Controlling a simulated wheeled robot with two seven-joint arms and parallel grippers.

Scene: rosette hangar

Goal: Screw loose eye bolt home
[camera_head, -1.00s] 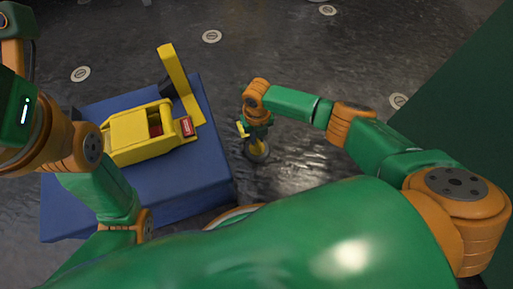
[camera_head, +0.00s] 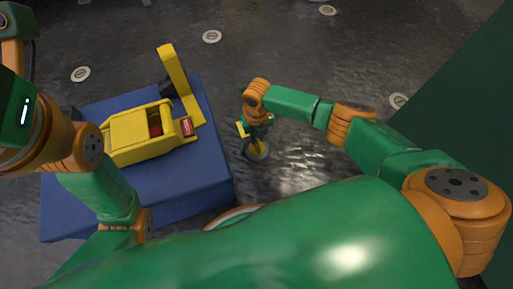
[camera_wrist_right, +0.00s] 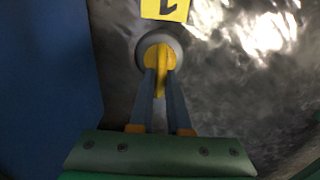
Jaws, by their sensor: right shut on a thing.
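The yellow eye bolt (camera_wrist_right: 161,57) stands over a round pale floor plate (camera_wrist_right: 174,45) in the right wrist view. My right gripper (camera_wrist_right: 161,92) is shut on the eye bolt, with its two fingers on either side of the yellow ring. In the head view the right gripper (camera_head: 254,138) points down at the floor plate (camera_head: 257,151), and its fingers and the bolt are partly hidden by the wrist. How deep the bolt sits cannot be seen. The left arm comes in at the left of the head view, but its gripper does not show.
A yellow marker with a black digit (camera_wrist_right: 165,8) stands beside the plate. Other round floor plates (camera_head: 212,36) dot the dark floor. A green surface (camera_head: 470,110) lies at right.

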